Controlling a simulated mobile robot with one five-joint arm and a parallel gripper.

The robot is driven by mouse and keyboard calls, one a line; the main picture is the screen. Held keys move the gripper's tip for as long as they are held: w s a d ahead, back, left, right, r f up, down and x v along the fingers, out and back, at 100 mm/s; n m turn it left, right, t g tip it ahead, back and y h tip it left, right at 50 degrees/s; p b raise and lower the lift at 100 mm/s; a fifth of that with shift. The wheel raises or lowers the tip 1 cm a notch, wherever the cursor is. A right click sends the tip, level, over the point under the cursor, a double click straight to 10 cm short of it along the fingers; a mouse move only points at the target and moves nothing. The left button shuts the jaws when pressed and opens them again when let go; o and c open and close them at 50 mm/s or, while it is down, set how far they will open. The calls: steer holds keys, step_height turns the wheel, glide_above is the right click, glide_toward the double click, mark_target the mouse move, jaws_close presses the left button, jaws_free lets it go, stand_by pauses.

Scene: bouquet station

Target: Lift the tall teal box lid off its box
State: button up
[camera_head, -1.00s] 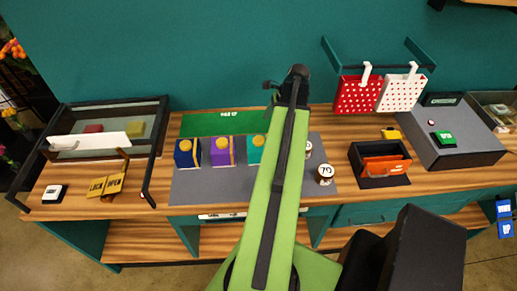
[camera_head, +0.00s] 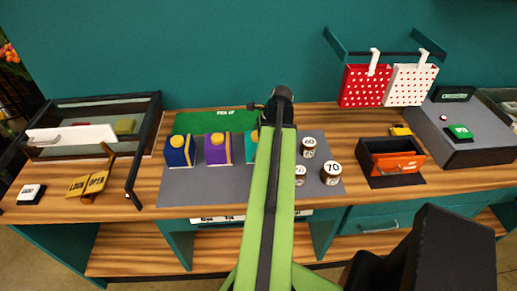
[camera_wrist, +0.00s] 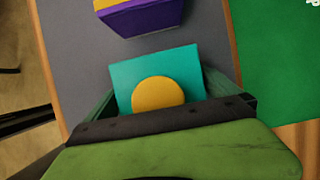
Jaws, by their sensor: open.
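The teal box (camera_head: 250,146) with a yellow round knob stands at the right end of a row of boxes on the grey mat. My arm hides most of it in the head view. In the wrist view its teal lid (camera_wrist: 135,70) and yellow knob (camera_wrist: 158,94) are seen from close above. My gripper (camera_wrist: 165,88) is open, with one finger on each side of the lid. I cannot tell whether the fingers touch it. The lid sits on the box as far as I can see.
A purple box (camera_head: 216,149) stands just left of the teal one, and a blue box (camera_head: 180,151) beyond it. Several jars (camera_head: 331,173) stand right of my arm. A green pick-up mat (camera_head: 205,122) lies clear behind the boxes.

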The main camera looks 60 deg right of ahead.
mark_target(255, 134)
steer(key=c, duration=1.1)
steer(key=shift+r+p, duration=0.45)
steer(key=shift+p, duration=0.15)
step_height(255, 134, up, 4)
steer(key=p, duration=0.4)
steer(key=shift+w, duration=0.1)
steer(key=s+d+r+p, duration=0.2)
steer(key=s, duration=0.1)
steer(key=s+d+r+p, duration=0.2)
steer(key=s, duration=0.1)
steer(key=s+d+r+p, duration=0.2)
steer(key=s, duration=0.2)
steer(key=shift+d, duration=0.1)
